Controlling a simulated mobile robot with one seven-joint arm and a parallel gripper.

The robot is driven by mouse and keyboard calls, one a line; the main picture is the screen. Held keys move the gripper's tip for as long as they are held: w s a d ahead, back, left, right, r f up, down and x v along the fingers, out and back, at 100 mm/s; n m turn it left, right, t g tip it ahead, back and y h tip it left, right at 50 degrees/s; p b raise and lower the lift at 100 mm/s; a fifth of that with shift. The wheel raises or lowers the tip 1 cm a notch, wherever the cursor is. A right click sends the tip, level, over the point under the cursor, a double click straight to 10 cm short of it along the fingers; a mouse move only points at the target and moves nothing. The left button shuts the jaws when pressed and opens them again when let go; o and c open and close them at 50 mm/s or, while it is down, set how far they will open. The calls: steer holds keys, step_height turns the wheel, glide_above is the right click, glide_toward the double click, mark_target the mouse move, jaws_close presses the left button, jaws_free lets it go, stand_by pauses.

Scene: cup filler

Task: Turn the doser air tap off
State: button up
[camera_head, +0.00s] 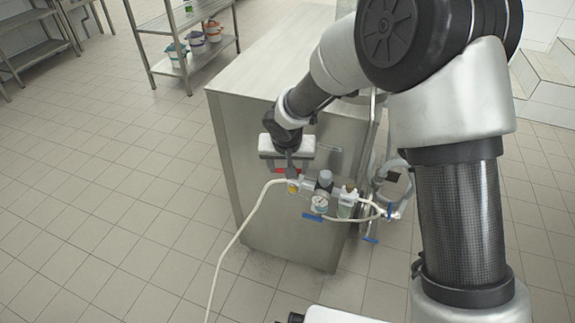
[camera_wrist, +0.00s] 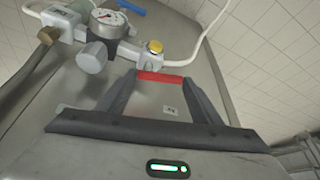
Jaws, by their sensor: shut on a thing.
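The red tap handle (camera_wrist: 160,77) lies crosswise between my two fingertips in the wrist view, just below a yellow-capped fitting (camera_wrist: 154,47) on the air line. My gripper (camera_wrist: 162,80) is shut on this red handle, with one finger at each end of it. In the head view, my gripper (camera_head: 291,174) is at the front of the steel cabinet, by the left end of the air line. The red handle (camera_head: 284,170) shows partly there, beneath the gripper body. My gripper partly hides the tap's body.
A pressure gauge (camera_head: 319,203) and a clear bowl (camera_head: 346,205) sit right of the tap. A white hose (camera_head: 238,235) runs down to the floor. The steel cabinet (camera_head: 230,150) stands behind; floor at left is clear.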

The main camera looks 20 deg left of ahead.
mark_target(299, 170)
steer(key=shift+s+d+n+g+y+p, duration=0.1)
steer(key=shift+d+n+g+y+p, duration=0.5)
steer(key=shift+n+p, duration=1.9)
steer(key=shift+s+d+n+g+y+p, duration=0.1)
steer(key=shift+d+n+g+y+p, duration=0.45)
steer(key=shift+n+p, duration=1.9)
steer(key=shift+s+d+n+g+y+p, duration=0.1)
steer(key=shift+d+n+g+y+p, duration=0.45)
steer(key=shift+n+p, duration=1.95)
steer(key=shift+a+g, duration=0.15)
steer(key=shift+g, duration=0.25)
steer(key=o, duration=1.1)
steer(key=shift+c, duration=0.2)
steer(key=p+v, duration=0.1)
steer(key=v, duration=1.6)
steer(key=shift+r, duration=0.15)
steer(key=shift+s, duration=0.1)
